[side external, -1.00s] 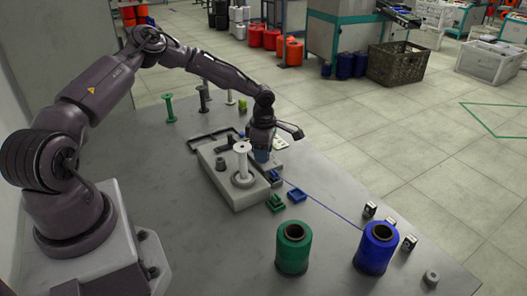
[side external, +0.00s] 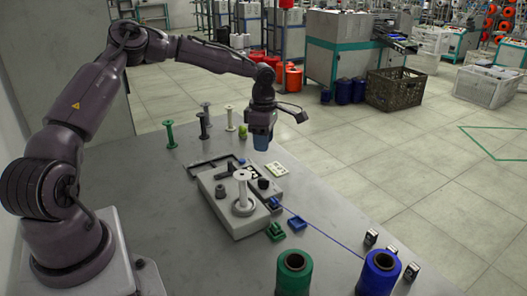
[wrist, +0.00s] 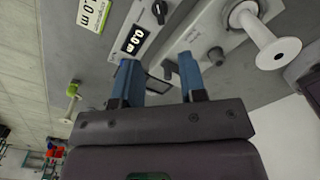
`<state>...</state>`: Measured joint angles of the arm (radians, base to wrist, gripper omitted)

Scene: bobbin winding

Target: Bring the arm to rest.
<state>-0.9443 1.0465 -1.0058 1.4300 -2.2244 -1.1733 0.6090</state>
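My gripper (side external: 261,142) hangs above the table, over the far side of the winding machine (side external: 237,222) and clear of it. In the wrist view its two blue fingertips (wrist: 158,74) stand apart with nothing between them. A white bobbin (side external: 242,188) stands upright on the machine; it also shows in the wrist view (wrist: 270,42). A black knob (side external: 263,184) sits beside the bobbin.
Green (side external: 293,277) and blue (side external: 379,276) thread spools stand at the front, with a blue thread running from the machine toward the blue one. Green, black and white empty bobbins (side external: 203,122) stand at the back left. A white card (side external: 276,170) lies behind the machine.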

